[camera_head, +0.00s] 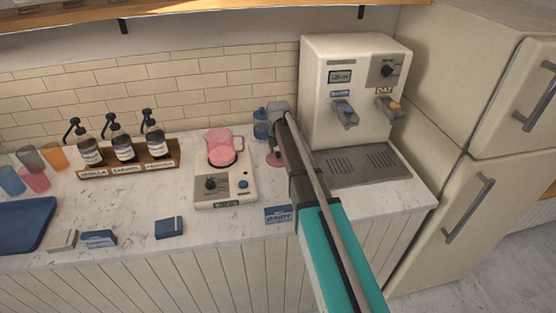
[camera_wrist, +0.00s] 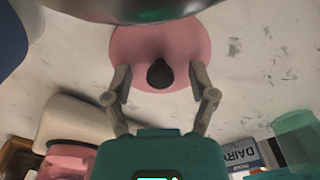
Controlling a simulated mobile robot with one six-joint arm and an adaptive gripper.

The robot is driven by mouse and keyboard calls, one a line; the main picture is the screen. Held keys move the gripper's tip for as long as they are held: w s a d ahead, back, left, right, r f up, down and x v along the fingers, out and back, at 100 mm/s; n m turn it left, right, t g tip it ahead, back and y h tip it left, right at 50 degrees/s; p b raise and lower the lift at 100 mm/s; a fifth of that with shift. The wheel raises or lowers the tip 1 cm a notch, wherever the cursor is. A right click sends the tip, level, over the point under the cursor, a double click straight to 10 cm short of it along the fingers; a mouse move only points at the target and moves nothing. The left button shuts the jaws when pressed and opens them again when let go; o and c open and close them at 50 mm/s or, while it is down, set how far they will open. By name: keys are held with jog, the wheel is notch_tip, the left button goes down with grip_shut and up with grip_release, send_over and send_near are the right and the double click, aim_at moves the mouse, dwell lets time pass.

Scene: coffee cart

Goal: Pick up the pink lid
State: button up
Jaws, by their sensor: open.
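The pink lid (camera_wrist: 134,46) is a flat round disc with a dark knob (camera_wrist: 160,74) in its middle. It lies on the marble counter in the wrist view. In the head view only a small pink part of it (camera_head: 274,160) shows beside my arm. My gripper (camera_wrist: 163,92) is open, with one finger on each side of the dark knob. In the wrist view the fingers look apart from the knob, and I cannot tell their exact height over the lid.
A white dispenser (camera_head: 345,60) with a drip tray (camera_head: 377,169) stands to the right. Blue cups (camera_head: 261,124) stand behind.

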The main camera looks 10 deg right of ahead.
aim_at(278, 153)
dwell(0.3)
grip_shut()
jog(key=shift+r, duration=0.15)
dwell(0.4)
notch_tip(278, 153, up, 3)
jog(key=p, duration=0.3)
jog(key=s+d+r+p, duration=0.1)
jog(key=s+r+p, duration=0.8)
jog(key=s, duration=0.5)
jog(key=shift+r+p, duration=0.35)
jog(key=shift+p, duration=0.2)
jog(key=shift+d, duration=0.1)
